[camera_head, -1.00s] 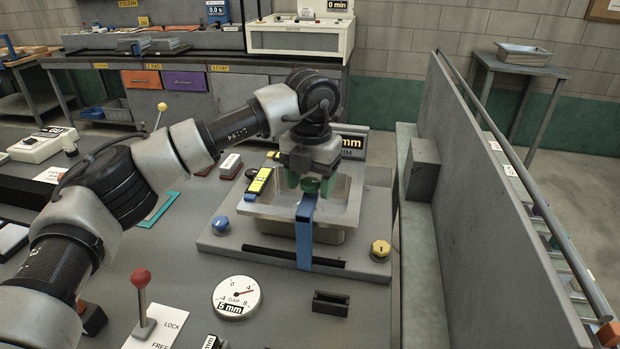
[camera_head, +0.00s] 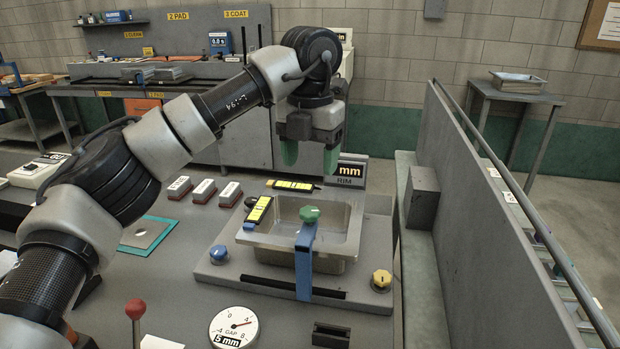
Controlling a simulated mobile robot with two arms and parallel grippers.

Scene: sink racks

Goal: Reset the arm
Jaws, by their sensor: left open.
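My left arm comes in from the left and reaches over the bench. My left gripper (camera_head: 309,157) is open and empty, with two green fingers pointing down. It hangs above the back part of a metal sink (camera_head: 345,247), apart from everything below. The gripper is above and behind this knob in the picture. My right gripper is not in view.
A blue knob (camera_head: 218,254) and a yellow knob (camera_head: 381,279) flank the sink on its plate. A display reading mm (camera_head: 350,172) stands behind. A tall grey panel (camera_head: 490,240) stands at the right. A gap dial (camera_head: 233,327) and a red-topped lever (camera_head: 135,309) are in front.

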